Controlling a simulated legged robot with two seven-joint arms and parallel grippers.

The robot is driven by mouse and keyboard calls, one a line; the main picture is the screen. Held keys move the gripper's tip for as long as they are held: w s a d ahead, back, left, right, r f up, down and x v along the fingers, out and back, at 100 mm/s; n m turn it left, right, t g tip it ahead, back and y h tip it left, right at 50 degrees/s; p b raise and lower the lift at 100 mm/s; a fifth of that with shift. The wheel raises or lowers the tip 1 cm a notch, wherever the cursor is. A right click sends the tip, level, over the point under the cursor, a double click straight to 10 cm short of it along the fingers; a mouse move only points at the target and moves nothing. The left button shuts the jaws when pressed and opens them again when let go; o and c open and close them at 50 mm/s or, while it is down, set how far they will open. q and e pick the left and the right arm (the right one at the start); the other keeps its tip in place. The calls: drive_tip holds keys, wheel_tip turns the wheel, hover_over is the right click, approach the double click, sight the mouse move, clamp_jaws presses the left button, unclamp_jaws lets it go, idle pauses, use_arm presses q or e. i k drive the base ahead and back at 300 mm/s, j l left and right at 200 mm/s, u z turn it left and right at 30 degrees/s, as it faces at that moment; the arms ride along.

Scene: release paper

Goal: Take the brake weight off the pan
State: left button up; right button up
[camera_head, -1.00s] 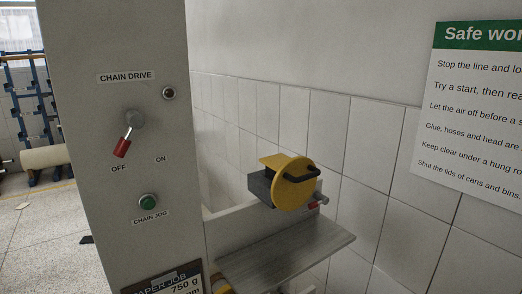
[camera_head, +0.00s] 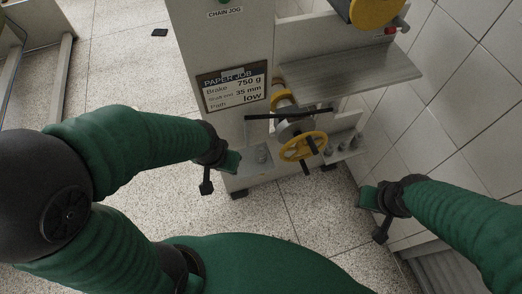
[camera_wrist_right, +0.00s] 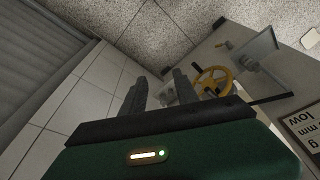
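A grey pan (camera_head: 256,166) juts from the machine's lower left side, with a small grey weight (camera_head: 262,154) standing on it. In the right wrist view the pan (camera_wrist_right: 262,44) is at the upper right beyond the yellow handwheel. My left gripper (camera_head: 222,172) is just left of the pan, apart from the weight; its fingers do not show clearly. My right gripper (camera_head: 374,212) is right of the machine, far from the pan. In the right wrist view its two fingers (camera_wrist_right: 160,82) are apart with nothing between them.
A yellow handwheel (camera_head: 303,146) with dark handles stands between the pan and a small ledge (camera_head: 343,152) with several grey weights. A grey shelf (camera_head: 345,78) overhangs them. The job sign (camera_head: 233,90) reads Brake 750 g. A tiled wall (camera_head: 440,120) bounds the right.

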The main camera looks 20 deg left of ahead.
sight(260, 152)
drive_tip(key=i+j, duration=0.1)
drive_tip(key=j, duration=0.5)
drive_tip(key=i+j+z, duration=0.1)
drive_tip(key=j, duration=0.5)
drive_tip(key=i+j, duration=0.15)
drive_tip(key=j, duration=0.5)
drive_tip(key=i+j+z, duration=0.1)
drive_tip(key=j, duration=0.5)
